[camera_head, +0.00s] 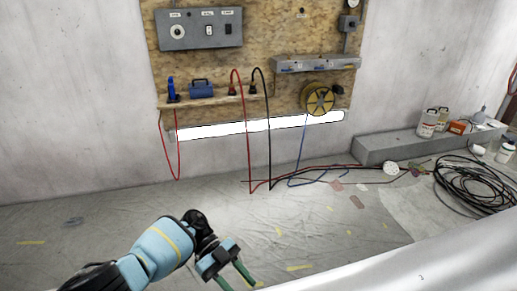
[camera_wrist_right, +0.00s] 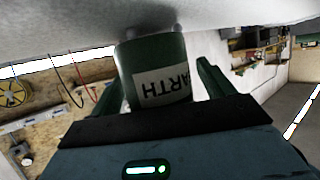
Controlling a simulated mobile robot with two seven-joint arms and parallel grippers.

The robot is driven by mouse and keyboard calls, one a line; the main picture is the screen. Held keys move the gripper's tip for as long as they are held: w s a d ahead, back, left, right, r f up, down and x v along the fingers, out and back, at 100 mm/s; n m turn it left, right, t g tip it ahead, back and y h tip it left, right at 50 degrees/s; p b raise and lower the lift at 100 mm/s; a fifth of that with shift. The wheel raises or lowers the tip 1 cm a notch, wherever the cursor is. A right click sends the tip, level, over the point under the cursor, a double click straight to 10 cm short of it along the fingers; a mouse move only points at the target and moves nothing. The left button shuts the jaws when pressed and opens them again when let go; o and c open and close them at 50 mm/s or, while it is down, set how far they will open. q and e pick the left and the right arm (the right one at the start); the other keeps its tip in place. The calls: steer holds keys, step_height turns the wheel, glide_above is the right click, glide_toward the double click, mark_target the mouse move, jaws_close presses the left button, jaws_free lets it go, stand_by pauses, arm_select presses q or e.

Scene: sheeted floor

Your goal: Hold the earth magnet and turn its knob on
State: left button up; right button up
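The earth magnet (camera_wrist_right: 155,68) is a dark green cylinder with a white label, upside down in the right wrist view, ending in "ARTH". Its far end meets a pale surface (camera_wrist_right: 60,25). My right gripper (camera_wrist_right: 161,72) has its green fingers on either side of the magnet. A gap shows between the magnet and the right-hand finger; contact on the other side is unclear. I cannot make out the knob. In the head view my left gripper (camera_head: 241,284) is low at the centre, fingers apart and nothing seen between them. The magnet and right gripper do not show there.
A large pale surface (camera_head: 420,265) fills the head view's lower right. A wooden wall board (camera_head: 265,60) carries a grey switch panel (camera_head: 199,28) and a cable reel (camera_head: 318,99). Red and black cables run to the floor; a black coil (camera_head: 475,185) lies right. The left floor is mostly clear.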

steer(key=shift+s+d+r, duration=0.1)
steer(key=shift+s+d, duration=0.25)
steer(key=shift+d, duration=0.1)
steer(key=v, duration=1.1)
steer(key=shift+r, duration=0.2)
steer(key=shift+a, duration=0.15)
